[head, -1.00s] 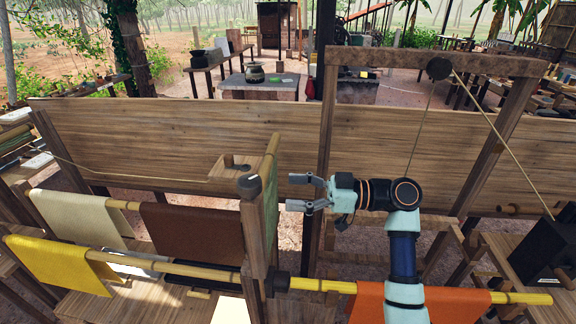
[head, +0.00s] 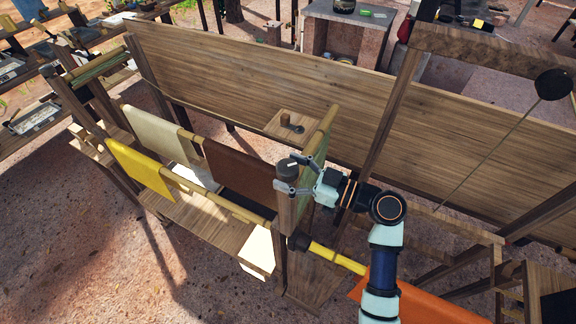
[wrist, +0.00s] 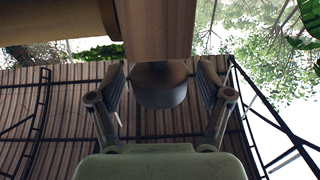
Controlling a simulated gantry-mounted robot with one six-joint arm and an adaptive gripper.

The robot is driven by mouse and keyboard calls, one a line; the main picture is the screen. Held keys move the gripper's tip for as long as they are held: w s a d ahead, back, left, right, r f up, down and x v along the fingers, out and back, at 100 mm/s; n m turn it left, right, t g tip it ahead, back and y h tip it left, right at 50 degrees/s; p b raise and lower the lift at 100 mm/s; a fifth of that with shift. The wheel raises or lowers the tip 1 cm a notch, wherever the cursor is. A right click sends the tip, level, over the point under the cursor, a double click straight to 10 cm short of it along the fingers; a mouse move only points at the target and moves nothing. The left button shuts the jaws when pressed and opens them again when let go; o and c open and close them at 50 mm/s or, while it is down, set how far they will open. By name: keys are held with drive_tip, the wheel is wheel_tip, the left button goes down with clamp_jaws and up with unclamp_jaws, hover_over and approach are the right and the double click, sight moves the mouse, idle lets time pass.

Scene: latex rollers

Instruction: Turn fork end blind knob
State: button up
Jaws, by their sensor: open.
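The dark grey round knob (head: 288,168) caps the top of a wooden post (head: 286,215) at the right end of the cloth rack. A small white mark shows on it in the head view. My gripper (head: 294,174) is level with the knob, with one finger on its far side and one on its near side. In the wrist view, the knob (wrist: 160,88) sits between the two open fingers, with gaps visible on both sides. The post (wrist: 157,28) runs up from it in that view. The gripper holds nothing.
A green cloth (head: 318,150) hangs close behind the gripper. Brown (head: 240,175), cream (head: 155,135) and yellow (head: 138,170) cloths hang to the left. A yellow pole (head: 335,257) and orange cloth (head: 420,300) lie below my arm. A long wooden board (head: 270,75) stands behind.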

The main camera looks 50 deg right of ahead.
drive_tip(key=shift+w+a, duration=0.1)
drive_tip(key=shift+w, duration=0.25)
drive_tip(key=shift+c, duration=0.3)
drive_tip(key=c, duration=1.1)
drive_tip(key=f+b, duration=0.1)
drive_tip(key=b, duration=0.2)
drive_tip(key=shift+n+y, duration=0.4)
drive_tip(key=n+g+y+b, duration=0.1)
drive_tip(key=y+b, duration=0.1)
drive_tip(key=b, duration=0.2)
drive_tip(key=shift+f+n+g+y, duration=0.15)
drive_tip(key=shift+n+g+y, duration=0.15)
drive_tip(key=n+g+y+b, duration=0.1)
drive_tip(key=y+b, duration=0.1)
drive_tip(key=b, duration=0.2)
drive_tip(key=shift+n, duration=0.4)
drive_tip(key=shift+r+n+g+y+b, duration=0.5)
drive_tip(key=shift+n+g+y+b, duration=0.15)
drive_tip(key=shift+g+y, duration=0.25)
drive_tip(key=shift+r, duration=0.1)
